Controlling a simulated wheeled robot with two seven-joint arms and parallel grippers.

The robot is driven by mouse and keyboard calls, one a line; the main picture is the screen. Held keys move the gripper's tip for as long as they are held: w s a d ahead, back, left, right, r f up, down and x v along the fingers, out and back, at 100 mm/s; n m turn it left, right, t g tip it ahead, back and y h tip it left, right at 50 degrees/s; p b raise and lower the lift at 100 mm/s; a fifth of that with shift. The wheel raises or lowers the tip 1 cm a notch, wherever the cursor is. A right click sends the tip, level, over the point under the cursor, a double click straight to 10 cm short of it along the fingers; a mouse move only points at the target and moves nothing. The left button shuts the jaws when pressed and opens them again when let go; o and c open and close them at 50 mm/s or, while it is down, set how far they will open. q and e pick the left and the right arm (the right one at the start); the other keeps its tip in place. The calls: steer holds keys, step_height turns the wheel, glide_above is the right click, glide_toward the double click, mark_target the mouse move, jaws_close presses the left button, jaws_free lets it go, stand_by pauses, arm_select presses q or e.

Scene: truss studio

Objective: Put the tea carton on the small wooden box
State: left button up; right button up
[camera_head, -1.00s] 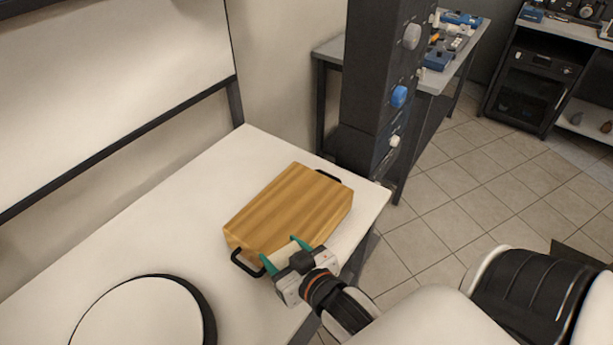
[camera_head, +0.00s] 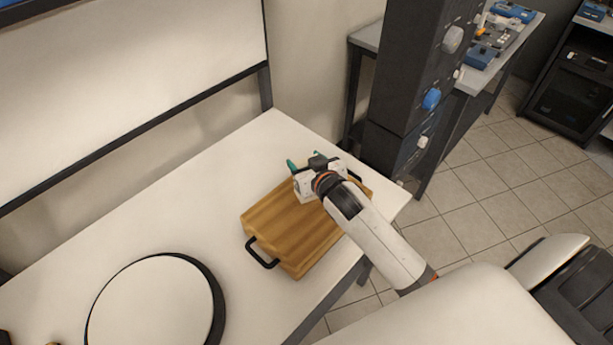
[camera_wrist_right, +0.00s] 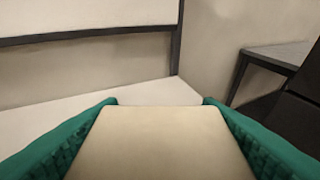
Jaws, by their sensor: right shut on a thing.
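The small wooden box (camera_head: 283,232) lies on the white table, with striped brown wood and black handles at its ends. My right gripper (camera_head: 309,163) is over the box's far end in the head view. It is shut on a plain cream block, which I take to be the tea carton; the carton (camera_wrist_right: 160,145) fills the space between the green fingers in the right wrist view. In the head view the gripper mostly hides the carton, and I cannot tell whether it touches the box. My left gripper is not in view.
A round white disc with a black rim (camera_head: 152,305) lies on the white table (camera_head: 190,215) to the left of the box. A dark column with knobs (camera_head: 405,100) stands just beyond the table's far right corner. The table's left-middle part is clear.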

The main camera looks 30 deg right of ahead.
step_height(320, 180, down, 4)
steer(key=shift+a, duration=0.1)
steer(key=shift+f, duration=0.15)
steer(key=o, duration=1)
steer(key=shift+f, duration=0.1)
steer(key=shift+b+v, duration=0.75)
steer(key=shift+v, duration=5.35)
steer(key=shift+w, duration=0.1)
